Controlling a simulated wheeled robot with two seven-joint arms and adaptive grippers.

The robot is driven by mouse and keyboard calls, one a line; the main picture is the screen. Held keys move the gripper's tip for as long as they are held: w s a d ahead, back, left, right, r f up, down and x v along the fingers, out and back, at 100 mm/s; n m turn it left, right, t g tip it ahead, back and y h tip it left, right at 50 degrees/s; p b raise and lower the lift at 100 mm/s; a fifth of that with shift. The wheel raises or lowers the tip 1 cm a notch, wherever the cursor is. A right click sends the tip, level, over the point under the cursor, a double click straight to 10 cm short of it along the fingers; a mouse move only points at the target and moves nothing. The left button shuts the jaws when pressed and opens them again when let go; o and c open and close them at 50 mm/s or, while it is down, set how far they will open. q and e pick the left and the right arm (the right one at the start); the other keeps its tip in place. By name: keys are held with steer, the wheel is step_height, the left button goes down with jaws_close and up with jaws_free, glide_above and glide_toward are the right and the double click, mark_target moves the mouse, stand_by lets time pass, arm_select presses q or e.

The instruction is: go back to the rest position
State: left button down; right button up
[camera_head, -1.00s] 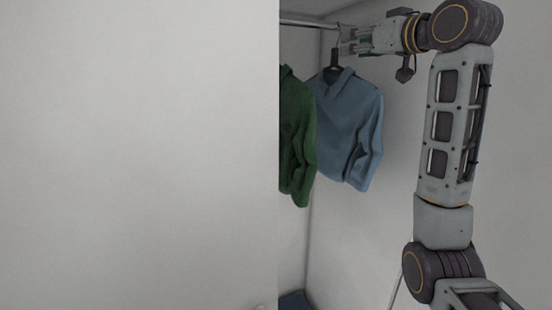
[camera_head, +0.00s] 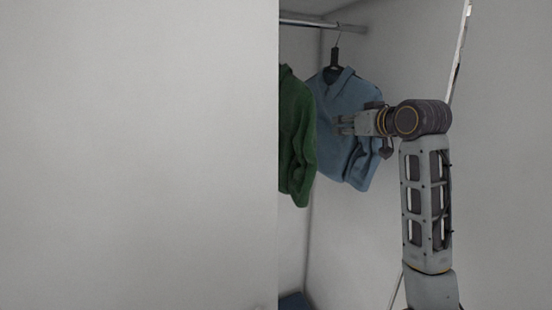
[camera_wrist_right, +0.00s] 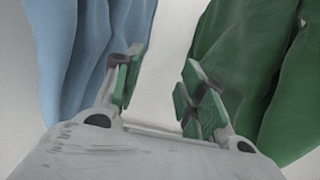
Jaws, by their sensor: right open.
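My right gripper (camera_head: 343,125) is in front of the blue shirt in the head view, pointing left. In the right wrist view its two fingers with green pads (camera_wrist_right: 160,90) stand apart with nothing between them. The blue shirt (camera_head: 338,92) hangs from a dark hanger (camera_head: 334,60) hooked on the rail (camera_head: 310,22). The green shirt (camera_head: 296,130) hangs to its left, partly hidden by the pale panel. In the right wrist view the blue shirt (camera_wrist_right: 75,50) is left of the fingers and the green shirt (camera_wrist_right: 250,60) right. My left gripper does not show.
A large pale panel (camera_head: 140,150) fills the left half of the head view and hides what is behind it. A dark blue item (camera_head: 294,301) lies low inside the closet. The space below the blue shirt looks clear.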

steer(key=s+d+f+m+g+h, duration=0.15)
steer(key=s+f, duration=0.35)
steer(key=f, duration=1.2)
steer(key=s+f+n+g+h, duration=0.1)
steer(key=s+f+g, duration=0.25)
steer(key=f, duration=1.35)
steer(key=s+d+f+g+h, duration=0.1)
steer(key=s+f+g, duration=0.2)
steer(key=s+f, duration=0.95)
steer(key=s+f+g+h, duration=0.1)
steer(key=s+f+g, duration=0.2)
steer(key=s+f, duration=0.95)
steer(key=s+f+g+b, duration=0.1)
steer(key=s+f, duration=0.2)
steer(key=f, duration=1.2)
steer(key=s+f+b, duration=0.1)
steer(key=s+f, duration=0.2)
steer(key=f, duration=1.3)
steer(key=s+d+f+b, duration=0.1)
steer(key=s+d+f, duration=0.1)
steer(key=s+f, duration=0.9)
steer(key=s+d+f+g, duration=0.1)
steer(key=s+d+f, duration=0.1)
steer(key=s+f, duration=0.8)
steer(key=shift+s+d+f+b, duration=0.2)
steer(key=shift+s+f+b, duration=0.15)
steer(key=shift+s, duration=0.3)
